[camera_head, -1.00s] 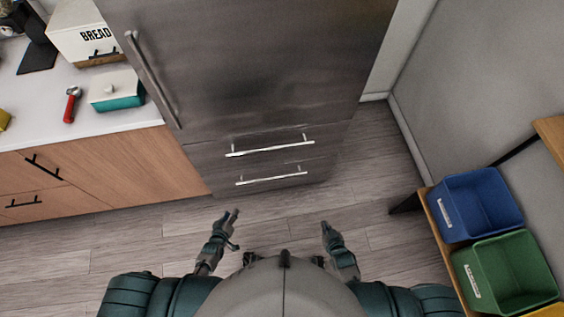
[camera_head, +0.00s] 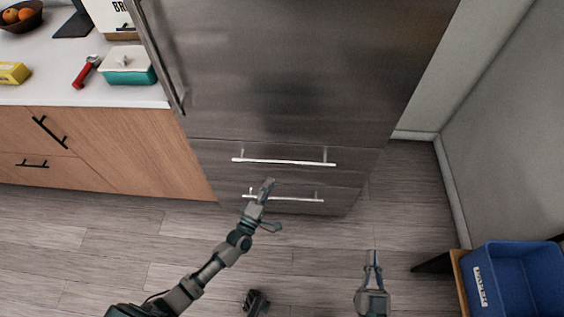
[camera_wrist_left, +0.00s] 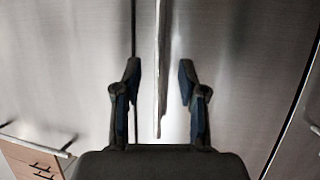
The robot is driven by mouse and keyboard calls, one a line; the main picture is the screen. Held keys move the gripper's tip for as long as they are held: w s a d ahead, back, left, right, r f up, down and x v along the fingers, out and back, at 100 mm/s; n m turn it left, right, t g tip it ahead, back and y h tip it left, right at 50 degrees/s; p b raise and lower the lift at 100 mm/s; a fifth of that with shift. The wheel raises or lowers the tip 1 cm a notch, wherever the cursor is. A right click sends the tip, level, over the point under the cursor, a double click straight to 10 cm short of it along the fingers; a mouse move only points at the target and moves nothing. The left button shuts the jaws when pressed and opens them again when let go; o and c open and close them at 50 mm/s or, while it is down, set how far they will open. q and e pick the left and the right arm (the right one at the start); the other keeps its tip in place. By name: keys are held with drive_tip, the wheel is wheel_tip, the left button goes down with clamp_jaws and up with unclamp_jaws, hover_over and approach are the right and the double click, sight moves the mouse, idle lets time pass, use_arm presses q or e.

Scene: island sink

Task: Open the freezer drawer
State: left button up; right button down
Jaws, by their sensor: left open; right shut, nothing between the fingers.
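A tall steel fridge (camera_head: 290,70) stands ahead with two drawers at its bottom. The upper drawer (camera_head: 350,165) has a horizontal bar handle (camera_head: 285,161), and the lower drawer (camera_head: 335,204) has a similar handle (camera_head: 300,199). Both drawers look closed. My left gripper (camera_head: 272,205) is open and overlaps the lower handle in the head view. In the left wrist view a bar handle (camera_wrist_left: 158,100) runs between the open fingers of my left gripper (camera_wrist_left: 159,68), without visible contact. Which drawer it belongs to is hard to tell. My right gripper (camera_head: 373,254) is shut and empty, over the floor.
A wooden cabinet (camera_head: 130,145) with a white counter (camera_head: 60,85) adjoins the fridge on the left. A blue bin (camera_head: 520,280) stands on a shelf at the lower right.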

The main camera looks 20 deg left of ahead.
sight(281, 161)
use_arm(q)
drive_tip(key=x, duration=0.3)
drive_tip(key=b+x, duration=0.1)
drive_tip(key=x, duration=0.2)
drive_tip(key=a+x, duration=0.1)
drive_tip(key=x, duration=0.2)
drive_tip(key=shift+w, duration=0.4)
drive_tip(key=shift+d+r, duration=0.1)
drive_tip(key=shift+d, duration=0.35)
drive_tip(key=c, duration=0.7)
drive_tip(key=shift+a, duration=0.2)
clamp_jaws()
use_arm(e)
drive_tip(key=r+t, duration=0.1)
drive_tip(key=s+r+t, duration=0.1)
drive_tip(key=r+t, duration=0.1)
drive_tip(key=shift+s+a, duration=0.1)
drive_tip(key=shift+a, duration=0.05)
